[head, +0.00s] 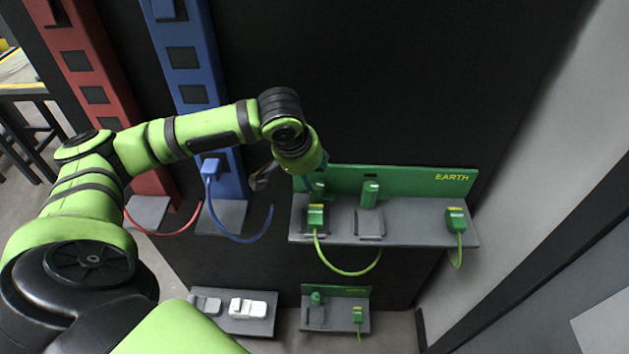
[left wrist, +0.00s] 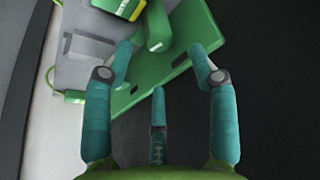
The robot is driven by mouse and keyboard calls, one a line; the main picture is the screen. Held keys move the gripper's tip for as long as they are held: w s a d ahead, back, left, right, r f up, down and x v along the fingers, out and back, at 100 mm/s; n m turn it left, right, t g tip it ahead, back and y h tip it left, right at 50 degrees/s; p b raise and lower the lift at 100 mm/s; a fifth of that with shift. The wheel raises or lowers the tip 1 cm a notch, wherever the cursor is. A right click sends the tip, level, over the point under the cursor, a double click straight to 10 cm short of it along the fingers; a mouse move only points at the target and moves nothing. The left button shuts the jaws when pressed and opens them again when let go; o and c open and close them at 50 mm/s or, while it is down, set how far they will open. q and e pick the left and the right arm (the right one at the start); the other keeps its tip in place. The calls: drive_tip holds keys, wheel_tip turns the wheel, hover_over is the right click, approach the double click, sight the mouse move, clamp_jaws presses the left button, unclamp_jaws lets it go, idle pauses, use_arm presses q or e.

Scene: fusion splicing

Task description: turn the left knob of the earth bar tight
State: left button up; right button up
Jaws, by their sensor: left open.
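The earth bar (head: 414,181) is a green panel marked EARTH with a grey shelf, at centre right in the head view. Its left knob (head: 318,190) is green and partly hidden by my left gripper (head: 313,172). In the left wrist view a green knob (left wrist: 158,25) stands between and just beyond the fingertips of my left gripper (left wrist: 161,52). The fingers are spread, with gaps to the knob. A right knob (head: 370,194) stands upright on the bar. My right gripper is out of view.
A green plug with a yellow top (head: 316,216) and cable sits in front of the left knob, close to the fingers in the left wrist view (left wrist: 124,8). Another plug (head: 456,220) is at the shelf's right. Blue (head: 186,75) and red (head: 85,75) bars stand left.

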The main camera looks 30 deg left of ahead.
sight(316, 185)
use_arm(q)
drive_tip(key=x, duration=0.5)
drive_tip(key=shift+w+f+p, duration=0.15)
drive_tip(key=shift+f+p, duration=0.15)
